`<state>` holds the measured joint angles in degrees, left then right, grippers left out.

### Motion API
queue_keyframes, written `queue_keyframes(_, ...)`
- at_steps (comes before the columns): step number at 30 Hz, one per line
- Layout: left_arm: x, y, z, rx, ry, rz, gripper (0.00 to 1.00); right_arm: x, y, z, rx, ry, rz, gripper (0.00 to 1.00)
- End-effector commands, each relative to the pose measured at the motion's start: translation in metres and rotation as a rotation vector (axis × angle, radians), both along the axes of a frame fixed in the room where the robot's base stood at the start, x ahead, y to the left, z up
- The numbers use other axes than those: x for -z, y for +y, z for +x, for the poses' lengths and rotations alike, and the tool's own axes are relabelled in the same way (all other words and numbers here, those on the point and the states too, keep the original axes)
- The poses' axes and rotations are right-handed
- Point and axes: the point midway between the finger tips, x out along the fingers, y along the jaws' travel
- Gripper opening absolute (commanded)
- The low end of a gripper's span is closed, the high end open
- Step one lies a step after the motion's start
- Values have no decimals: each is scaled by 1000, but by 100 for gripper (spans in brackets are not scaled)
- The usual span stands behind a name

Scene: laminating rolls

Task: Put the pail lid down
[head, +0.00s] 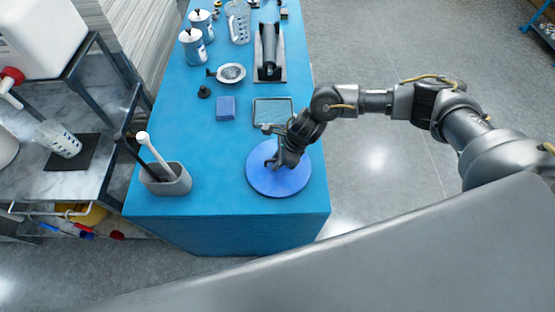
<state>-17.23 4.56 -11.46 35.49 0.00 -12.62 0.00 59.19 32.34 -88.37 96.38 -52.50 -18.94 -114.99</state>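The pail lid (265,183) is a round, flat blue disc at the near right part of the blue table. It looks level and lies on the tabletop or very close above it; I cannot tell which. My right gripper (272,163) comes in from the right and is over the middle of the lid, with its fingers pointing down at it. The fingers are dark and small here, and the hand hides the lid's centre, so I cannot tell whether they are closed on it. My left gripper is not in view.
The blue table (222,200) holds a grey holder (168,180) with brushes, a blue sponge (226,107), a wire-mesh tray (273,111), a strainer (231,73) and blue-labelled cans (193,48). A marble shelf (93,178) stands at left. Bare table lies left of the lid.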

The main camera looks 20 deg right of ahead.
Motion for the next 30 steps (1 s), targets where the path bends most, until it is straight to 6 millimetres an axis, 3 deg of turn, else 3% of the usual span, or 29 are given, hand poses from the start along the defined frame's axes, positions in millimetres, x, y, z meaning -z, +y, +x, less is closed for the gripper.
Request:
queue_keyframes(3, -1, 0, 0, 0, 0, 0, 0, -1, 0, 0, 0, 0, 0, 32)
queue_keyframes(15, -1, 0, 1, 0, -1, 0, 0, -10, -3, 1, 0, -3, 1, 32)
queue_keyframes(30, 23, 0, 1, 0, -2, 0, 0, -97, -41, -9, -1, -3, 0, 32)
